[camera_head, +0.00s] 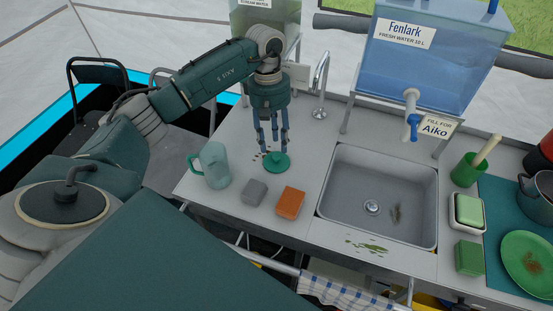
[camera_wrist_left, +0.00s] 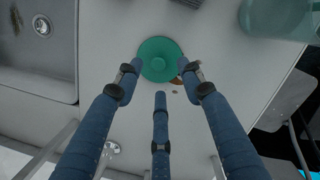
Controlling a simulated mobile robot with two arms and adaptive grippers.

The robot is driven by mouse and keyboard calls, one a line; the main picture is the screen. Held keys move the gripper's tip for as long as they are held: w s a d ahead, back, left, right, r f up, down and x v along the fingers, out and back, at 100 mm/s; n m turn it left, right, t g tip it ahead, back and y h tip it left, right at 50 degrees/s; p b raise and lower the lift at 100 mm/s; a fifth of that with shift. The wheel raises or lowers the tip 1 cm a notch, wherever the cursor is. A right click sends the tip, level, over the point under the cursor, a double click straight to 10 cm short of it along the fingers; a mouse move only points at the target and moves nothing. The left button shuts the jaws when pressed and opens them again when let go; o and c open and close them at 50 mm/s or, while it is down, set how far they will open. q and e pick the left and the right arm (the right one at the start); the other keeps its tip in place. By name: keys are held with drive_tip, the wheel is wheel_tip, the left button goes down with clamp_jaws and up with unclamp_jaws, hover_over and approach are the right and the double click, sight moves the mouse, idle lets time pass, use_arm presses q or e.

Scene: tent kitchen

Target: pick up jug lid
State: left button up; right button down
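The jug lid (camera_head: 277,163) is a round green disc with a small knob, lying flat on the grey counter. In the left wrist view the lid (camera_wrist_left: 160,60) lies just beyond my fingertips, with its knob near the middle. The clear teal jug (camera_head: 214,165) stands upright to the left of the lid, its top uncovered. My left gripper (camera_head: 273,146) points straight down above the lid, its blue fingers spread and nothing between them. I cannot tell whether a fingertip touches the lid. My right gripper is in neither view.
A grey sponge (camera_head: 255,191) and an orange sponge (camera_head: 290,202) lie in front of the lid. The sink (camera_head: 342,168) is to the right. A blue water tank (camera_head: 430,60) stands behind it. Dark crumbs lie beside the lid.

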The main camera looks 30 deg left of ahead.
sight(277, 156)
use_arm(q)
drive_tip(key=f+p, duration=0.1)
drive_tip(key=d+f, duration=0.1)
drive_tip(key=f, duration=0.1)
drive_tip(key=shift+s+f+p, duration=0.1)
drive_tip(key=shift+f+p, duration=0.2)
drive_tip(key=shift+p, duration=0.05)
drive_tip(key=shift+f, duration=0.45)
drive_tip(key=c, duration=0.9)
